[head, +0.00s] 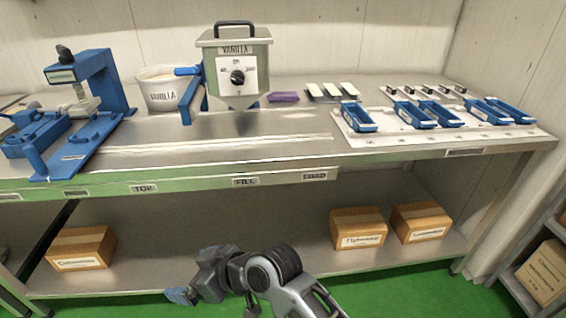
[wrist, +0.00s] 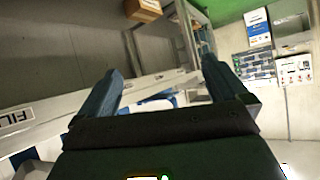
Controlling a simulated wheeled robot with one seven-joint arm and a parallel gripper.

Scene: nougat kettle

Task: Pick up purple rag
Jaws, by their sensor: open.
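The purple rag (head: 284,97) lies small and flat on the steel table top, just right of the vanilla kettle (head: 238,62). My gripper (head: 181,296) is low in front of the table, below the table top and well away from the rag. In the wrist view my gripper (wrist: 160,85) shows two blue fingers spread apart with nothing between them. The rag cannot be made out in the wrist view.
A blue press (head: 85,105) and a white vanilla tub (head: 162,92) stand left of the kettle. Blue trays (head: 357,118) lie on a white board at the right. Cardboard boxes (head: 358,228) sit on the lower shelf. The table's front strip is clear.

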